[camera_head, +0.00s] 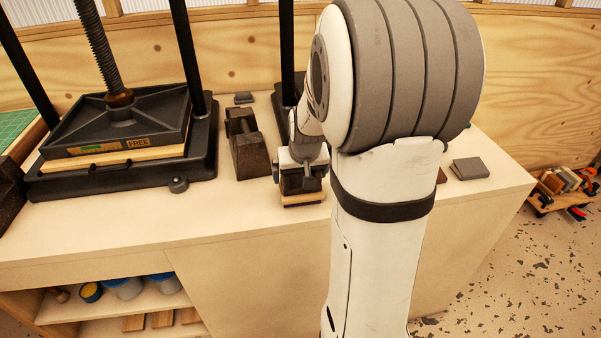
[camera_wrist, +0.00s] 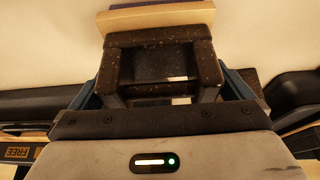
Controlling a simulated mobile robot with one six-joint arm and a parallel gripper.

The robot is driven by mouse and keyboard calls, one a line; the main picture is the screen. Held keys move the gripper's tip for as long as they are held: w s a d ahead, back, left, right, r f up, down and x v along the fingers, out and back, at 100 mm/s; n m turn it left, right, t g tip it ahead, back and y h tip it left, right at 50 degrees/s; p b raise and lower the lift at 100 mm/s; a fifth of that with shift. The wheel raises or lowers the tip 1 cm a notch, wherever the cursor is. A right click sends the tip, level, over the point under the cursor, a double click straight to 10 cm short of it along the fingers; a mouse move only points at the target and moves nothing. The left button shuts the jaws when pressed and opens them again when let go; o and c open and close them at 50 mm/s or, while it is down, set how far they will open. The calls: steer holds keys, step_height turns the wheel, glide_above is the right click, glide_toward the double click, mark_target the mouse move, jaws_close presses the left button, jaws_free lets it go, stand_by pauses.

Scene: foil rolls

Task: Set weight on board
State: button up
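A dark, speckled weight (camera_wrist: 160,85) with a frame-like shape sits between the blue fingers of my gripper (camera_wrist: 165,88) in the wrist view. In the head view my gripper (camera_head: 301,176) points down at the bench, with the dark weight at its fingertips. The fingers appear shut on the weight's two sides. A light wooden board (camera_head: 303,199) with a dark underside shows just below the weight, near the bench front. The board also shows at the top of the wrist view (camera_wrist: 155,20). I cannot tell whether the weight touches the board.
A second dark weight (camera_head: 250,157) stands on the bench left of my gripper. A black press (camera_head: 120,125) marked FREE stands further left; another is mostly hidden behind my arm. A small grey block (camera_head: 470,168) lies at right. The bench front (camera_head: 220,220) is clear.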

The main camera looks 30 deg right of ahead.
steer(key=shift+r, duration=0.5)
steer(key=v, duration=1.1)
steer(key=s+a+f+n+g+y, duration=0.1)
steer(key=s+a+f+n, duration=0.2)
steer(key=s+a, duration=1)
steer(key=s+f, duration=0.1)
steer(key=s, duration=0.1)
steer(key=shift+s+f+g, duration=0.3)
steer(key=shift+s+g, duration=0.05)
steer(key=shift+g, duration=0.05)
